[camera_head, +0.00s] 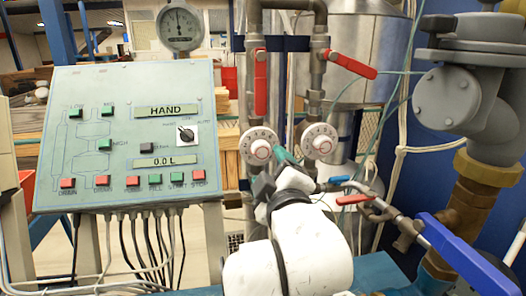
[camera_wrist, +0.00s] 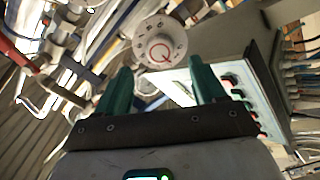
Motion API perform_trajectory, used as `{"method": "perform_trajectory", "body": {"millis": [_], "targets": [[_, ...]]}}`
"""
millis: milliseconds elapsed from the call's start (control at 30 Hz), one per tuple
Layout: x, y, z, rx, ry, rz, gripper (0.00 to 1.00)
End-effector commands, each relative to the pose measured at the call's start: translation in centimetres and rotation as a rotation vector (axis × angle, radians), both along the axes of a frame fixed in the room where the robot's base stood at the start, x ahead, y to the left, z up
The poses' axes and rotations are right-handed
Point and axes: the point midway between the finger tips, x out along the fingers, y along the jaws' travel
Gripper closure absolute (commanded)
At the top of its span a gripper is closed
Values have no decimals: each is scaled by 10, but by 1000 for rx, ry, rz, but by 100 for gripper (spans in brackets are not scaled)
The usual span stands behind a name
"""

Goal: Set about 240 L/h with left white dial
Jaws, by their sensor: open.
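The left white dial (camera_head: 260,148), a round knob with a numbered rim and a reddish centre, sits on the piping right of the control panel. The right white dial (camera_head: 320,142) is a similar knob beside it. My gripper (camera_head: 281,154) is just right of the left dial, its teal fingertips overlapping the dial's edge in the head view. In the wrist view my gripper (camera_wrist: 160,67) is open and empty, with a white dial (camera_wrist: 160,42) beyond and between the fingertips. I cannot tell whether a finger touches it. The dial's exact setting is too small to read.
The control panel (camera_head: 125,135) reads HAND and 0.0 L. A round gauge (camera_head: 181,27) stands above it. Red valve levers (camera_head: 260,85) hang above the dials; a red-handled valve (camera_head: 353,200) and a long blue lever (camera_head: 470,255) lie to the lower right.

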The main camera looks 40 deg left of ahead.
Motion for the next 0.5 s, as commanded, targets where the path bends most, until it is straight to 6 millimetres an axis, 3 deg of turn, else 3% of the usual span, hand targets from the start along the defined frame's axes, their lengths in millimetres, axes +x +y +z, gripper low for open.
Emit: {"method": "perform_trajectory", "body": {"millis": [300, 500], "targets": [[32, 39, 2, -1, 1, 1, 31], [44, 51, 1, 1, 1, 0, 31]]}}
